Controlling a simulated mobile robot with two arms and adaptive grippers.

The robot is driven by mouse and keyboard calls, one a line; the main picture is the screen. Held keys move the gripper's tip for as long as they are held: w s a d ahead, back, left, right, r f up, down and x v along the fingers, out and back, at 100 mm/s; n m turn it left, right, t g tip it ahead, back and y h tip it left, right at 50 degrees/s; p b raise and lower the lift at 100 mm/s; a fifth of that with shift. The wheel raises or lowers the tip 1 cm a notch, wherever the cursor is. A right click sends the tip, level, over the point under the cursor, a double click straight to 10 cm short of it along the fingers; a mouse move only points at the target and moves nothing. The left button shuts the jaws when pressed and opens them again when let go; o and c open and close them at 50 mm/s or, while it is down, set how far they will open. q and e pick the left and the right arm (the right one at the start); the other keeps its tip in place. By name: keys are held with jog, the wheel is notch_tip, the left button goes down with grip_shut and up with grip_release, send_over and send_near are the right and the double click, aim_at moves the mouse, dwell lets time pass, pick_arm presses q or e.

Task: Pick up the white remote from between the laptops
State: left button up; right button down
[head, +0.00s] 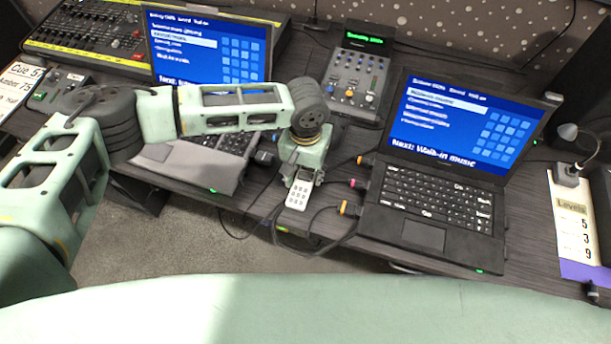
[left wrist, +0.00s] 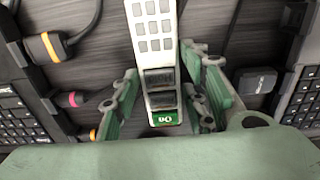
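The white remote (head: 298,194) lies on the dark desk between the two laptops, its keypad end showing below my left gripper (head: 303,172) in the head view. In the left wrist view the remote (left wrist: 154,40) runs down between the two green fingers of my left gripper (left wrist: 160,88). One finger is on each side, with narrow gaps between them and the remote, so the gripper looks open around it. The remote's lower end has dark bands and a green label. In the head view my gripper hides its far end. My right gripper is not in view.
The left laptop (head: 195,168) and right laptop (head: 425,232) stand open on either side. Cables with orange and pink plugs (head: 357,184) lie right of the remote. A small fader console (head: 356,84) stands behind. A lamp and levels card (head: 575,215) are far right.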

pick_arm(q)
jog(key=c, duration=0.7)
jog(key=shift+c, duration=0.3)
jog(key=shift+r, duration=0.2)
